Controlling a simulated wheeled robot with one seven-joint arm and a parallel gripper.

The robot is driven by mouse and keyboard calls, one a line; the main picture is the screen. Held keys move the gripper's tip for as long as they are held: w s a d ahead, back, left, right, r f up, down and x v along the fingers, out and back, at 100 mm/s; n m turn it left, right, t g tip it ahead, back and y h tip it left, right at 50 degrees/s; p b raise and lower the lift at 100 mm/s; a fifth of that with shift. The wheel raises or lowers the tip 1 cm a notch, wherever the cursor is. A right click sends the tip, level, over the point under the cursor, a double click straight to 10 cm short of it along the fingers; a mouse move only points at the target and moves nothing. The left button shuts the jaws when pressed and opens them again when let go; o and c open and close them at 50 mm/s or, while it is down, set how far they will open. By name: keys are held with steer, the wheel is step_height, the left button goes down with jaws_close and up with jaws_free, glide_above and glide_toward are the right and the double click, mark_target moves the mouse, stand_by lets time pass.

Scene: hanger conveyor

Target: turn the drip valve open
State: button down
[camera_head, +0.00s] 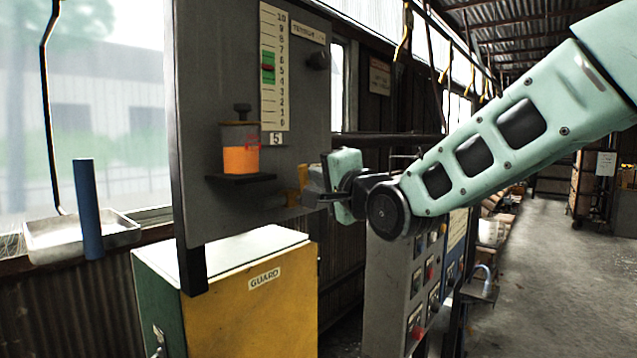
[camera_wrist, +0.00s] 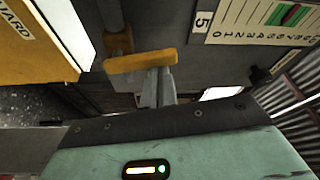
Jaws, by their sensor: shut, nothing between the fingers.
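A yellow valve lever (camera_wrist: 142,60) sticks out from the dark grey panel (camera_wrist: 205,70) in the wrist view. I take it to be the drip valve.
A cup of orange liquid (camera_head: 240,158) sits on a small black shelf left of my gripper, below a numbered scale (camera_head: 273,70). Below are a yellow guard box (camera_head: 262,315) and a grey button box (camera_head: 392,290). The floor at right is open.

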mark_target(298, 199)
steer(key=shift+s+a+f+b, duration=0.1)
steer(key=shift+f+b, duration=0.05)
steer(key=shift+b, duration=0.35)
steer(key=n+b, duration=0.1)
steer(key=b, duration=0.1)
steer(key=n+b, duration=0.1)
steer(key=b, duration=0.2)
steer(key=s+f+n+y+b, duration=0.1)
steer(key=b, duration=0.1)
steer(key=shift+a+n, duration=0.3)
steer(key=shift+a, duration=0.05)
steer(key=shift+s+a+f+n+g+y+b, duration=0.45)
steer(key=shift+n+y+b, duration=0.5)
steer(key=shift+n+b, duration=1.55)
steer(key=shift+s+a+f+n+g+y+b, duration=0.4)
steer(key=shift+n+y+b, duration=0.6)
steer(key=shift+n+b, duration=1.5)
steer(key=shift+s+a+f+n+g+y+b, duration=0.25)
steer(key=shift+s+n+g+y+b, duration=0.5)
steer(key=shift+n+b, duration=1.75)
steer(key=shift+w+n+y, duration=0.15)
steer(key=shift+n+y, duration=0.15)
steer(key=shift+n, duration=0.2)
steer(key=shift+a, duration=0.1)
